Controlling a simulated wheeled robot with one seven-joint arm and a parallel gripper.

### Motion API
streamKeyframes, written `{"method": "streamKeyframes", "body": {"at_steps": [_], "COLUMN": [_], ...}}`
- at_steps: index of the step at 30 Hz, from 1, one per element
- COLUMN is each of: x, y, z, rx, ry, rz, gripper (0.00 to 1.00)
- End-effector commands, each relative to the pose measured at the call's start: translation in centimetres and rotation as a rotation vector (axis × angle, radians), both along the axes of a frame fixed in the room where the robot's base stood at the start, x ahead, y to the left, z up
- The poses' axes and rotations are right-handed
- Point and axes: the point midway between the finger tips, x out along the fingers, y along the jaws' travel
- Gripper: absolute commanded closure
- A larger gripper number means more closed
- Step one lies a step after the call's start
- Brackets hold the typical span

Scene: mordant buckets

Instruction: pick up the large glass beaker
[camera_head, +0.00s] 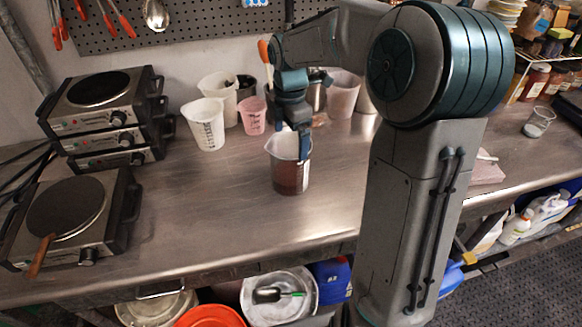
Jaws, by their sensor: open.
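A clear beaker (290,178) with a spout and reddish-brown contents stands upright on the metal worktop, near the middle of the camera_head view. It looks like the large glass beaker. My gripper (303,148) is open and points down at the beaker's right rim. A finger overlaps the beaker in the picture; I cannot tell whether it is inside, outside or touching. The other finger is hard to make out. My arm comes in from the right and hides part of the worktop.
A white measuring jug (206,124), a pink cup (252,115) and several other containers stand behind the beaker. Hot plates (105,110) fill the left side. A small glass (538,122) stands far right. The worktop (215,215) in front is clear.

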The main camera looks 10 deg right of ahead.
Motion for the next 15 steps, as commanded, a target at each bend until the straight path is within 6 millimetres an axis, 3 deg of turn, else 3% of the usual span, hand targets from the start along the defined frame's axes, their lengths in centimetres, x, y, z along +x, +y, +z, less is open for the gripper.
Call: {"method": "streamKeyframes", "body": {"at_steps": [5,15], "x": [0.0,0.2], "y": [0.0,0.0], "z": [-1.2,-5.6], "rx": [0.000,0.000], "ry": [0.002,0.001], "rz": [0.000,0.000], "gripper": [0.00,0.00]}}
